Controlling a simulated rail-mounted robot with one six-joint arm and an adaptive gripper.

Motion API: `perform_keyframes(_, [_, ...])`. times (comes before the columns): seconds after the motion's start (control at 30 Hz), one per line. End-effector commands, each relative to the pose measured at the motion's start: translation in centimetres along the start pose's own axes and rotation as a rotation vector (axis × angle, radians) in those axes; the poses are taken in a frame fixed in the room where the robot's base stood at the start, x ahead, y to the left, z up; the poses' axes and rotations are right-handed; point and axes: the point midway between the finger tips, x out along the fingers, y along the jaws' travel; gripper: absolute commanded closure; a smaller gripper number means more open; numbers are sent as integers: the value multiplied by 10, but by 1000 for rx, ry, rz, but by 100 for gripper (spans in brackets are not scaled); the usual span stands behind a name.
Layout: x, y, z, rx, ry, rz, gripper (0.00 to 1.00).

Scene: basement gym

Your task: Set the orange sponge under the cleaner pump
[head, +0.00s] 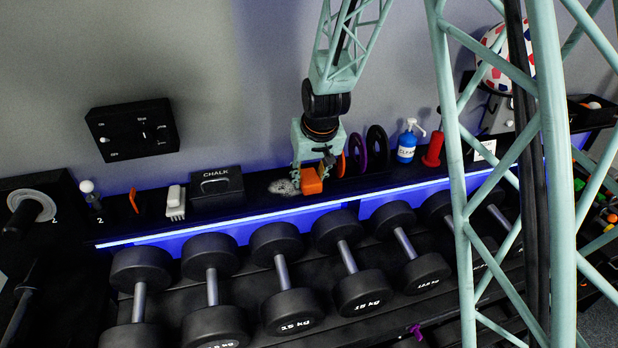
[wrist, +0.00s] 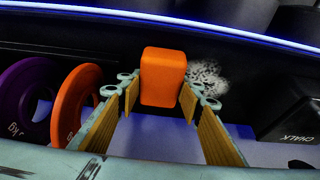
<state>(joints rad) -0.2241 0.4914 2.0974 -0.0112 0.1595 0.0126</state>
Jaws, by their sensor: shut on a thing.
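My gripper (head: 314,168) is shut on the orange sponge (head: 311,181), above the shelf beside a white chalk smudge. In the wrist view the sponge (wrist: 163,76) is an orange block between the two fingertips of my gripper (wrist: 161,98). The cleaner pump (head: 406,143) is a blue bottle with a white label and white pump head. It stands upright on the shelf to the right of my gripper, apart from it. The bottle is not in the wrist view.
An orange plate (wrist: 76,103) and a purple plate (wrist: 28,98) stand between my gripper and the bottle, along with a black plate (head: 376,149). A red dumbbell-like thing (head: 433,150) stands right of the bottle. A black chalk box (head: 217,185) and a white brush (head: 175,201) lie left. Dumbbells fill the rack below.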

Motion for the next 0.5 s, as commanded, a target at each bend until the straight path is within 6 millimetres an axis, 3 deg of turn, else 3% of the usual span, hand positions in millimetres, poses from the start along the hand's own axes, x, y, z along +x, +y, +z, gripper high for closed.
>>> perform_keyframes(0.1, [3,0,1,0,0,0,74])
perform_keyframes(0.13, [2,0,1,0,0,0,64])
perform_keyframes(0.17, [2,0,1,0,0,0,61])
perform_keyframes(0.5, [2,0,1,0,0,0,61])
